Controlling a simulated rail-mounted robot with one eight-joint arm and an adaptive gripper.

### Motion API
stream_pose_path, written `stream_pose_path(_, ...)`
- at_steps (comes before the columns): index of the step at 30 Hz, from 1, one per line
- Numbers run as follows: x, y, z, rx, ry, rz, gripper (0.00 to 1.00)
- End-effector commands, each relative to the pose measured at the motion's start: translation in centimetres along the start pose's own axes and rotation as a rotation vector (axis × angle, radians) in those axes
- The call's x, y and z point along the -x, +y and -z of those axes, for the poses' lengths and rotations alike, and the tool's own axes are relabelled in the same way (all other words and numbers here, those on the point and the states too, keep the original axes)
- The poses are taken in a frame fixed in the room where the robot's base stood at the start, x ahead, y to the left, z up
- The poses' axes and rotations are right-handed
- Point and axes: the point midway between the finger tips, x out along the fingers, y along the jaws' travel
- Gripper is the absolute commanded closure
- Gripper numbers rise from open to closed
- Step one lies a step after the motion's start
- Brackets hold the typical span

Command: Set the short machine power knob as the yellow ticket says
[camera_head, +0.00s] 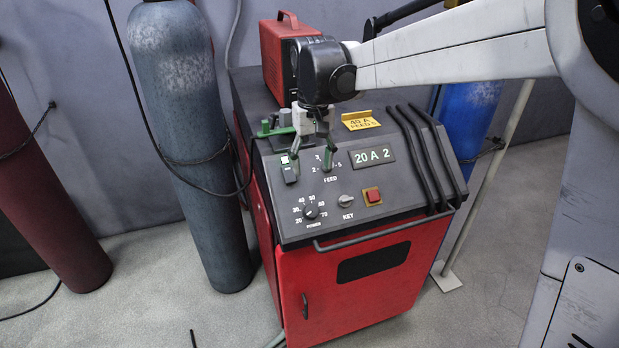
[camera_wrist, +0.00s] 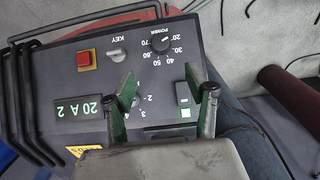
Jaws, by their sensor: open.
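The red welding machine (camera_head: 358,262) has a dark sloped panel. Its round black power knob (camera_head: 311,211) is at the lower left, ringed by 20 to 70; it also shows in the wrist view (camera_wrist: 160,45). Its pointer is too small to read surely. The display (camera_head: 372,155) reads 20 A 2. The yellow ticket (camera_head: 361,121) reads 40 A, FEED 5. My gripper (camera_head: 311,155) is open above the panel's upper left, behind the power knob and apart from it. In the wrist view its green fingers (camera_wrist: 160,76) are spread and empty. The feed knob is partly hidden by a finger.
A key switch (camera_head: 346,201) and red button (camera_head: 372,196) sit right of the power knob. A rocker switch (camera_head: 290,170) is at left. Gas cylinders (camera_head: 190,140) stand left; a blue one (camera_head: 468,115) stands behind.

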Motion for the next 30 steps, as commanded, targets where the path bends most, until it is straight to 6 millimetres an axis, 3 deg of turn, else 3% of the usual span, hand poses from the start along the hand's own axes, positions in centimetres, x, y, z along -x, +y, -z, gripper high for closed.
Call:
stream_pose_path(8, -2.2, -0.2, 0.3, 0.003, -0.007, 0.000, 0.50)
stream_pose_path(21, -10.2, -0.1, 0.2, 0.003, -0.006, 0.000, 0.50)
stream_pose_path(30, -13.6, -0.1, 0.2, 0.003, -0.006, 0.000, 0.50)
